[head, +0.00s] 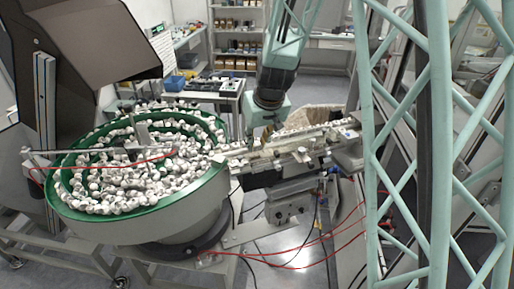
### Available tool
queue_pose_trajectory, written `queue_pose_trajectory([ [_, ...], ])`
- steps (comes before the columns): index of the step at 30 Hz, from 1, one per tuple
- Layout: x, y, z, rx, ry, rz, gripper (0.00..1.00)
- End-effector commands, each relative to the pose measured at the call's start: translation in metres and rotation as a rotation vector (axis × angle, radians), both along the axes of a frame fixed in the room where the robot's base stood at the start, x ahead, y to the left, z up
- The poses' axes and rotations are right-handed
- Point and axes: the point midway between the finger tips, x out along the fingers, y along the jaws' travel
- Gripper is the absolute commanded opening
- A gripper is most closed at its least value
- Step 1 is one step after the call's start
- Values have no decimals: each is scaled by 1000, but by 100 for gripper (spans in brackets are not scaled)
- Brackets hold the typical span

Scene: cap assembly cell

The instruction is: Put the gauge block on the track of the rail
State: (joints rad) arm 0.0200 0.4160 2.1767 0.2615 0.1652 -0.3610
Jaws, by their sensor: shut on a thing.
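The rail (312,132) runs from the bowl's right rim up to the right, with a line of small white caps along its track. My gripper (266,134) points down over the left-middle part of the rail, close above the track. It is shut on a small yellowish piece that looks like the gauge block (267,131). The block is tiny here and partly covered by the fingers. I cannot tell whether it touches the track.
A green-lined bowl feeder (84,207) full of white caps stands at the left. Red cables (310,243) hang below the rail. A light green lattice frame (437,150) stands at the right. A workbench (208,86) and shelves (236,30) are behind.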

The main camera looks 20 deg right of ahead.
Motion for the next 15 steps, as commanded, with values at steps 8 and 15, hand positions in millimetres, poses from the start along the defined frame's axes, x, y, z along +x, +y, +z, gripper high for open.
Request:
queue_pose_trajectory([
  [8,0,0,-19,0,0,0,6],
  [15,0,0,-19,0,-1,0,6],
])
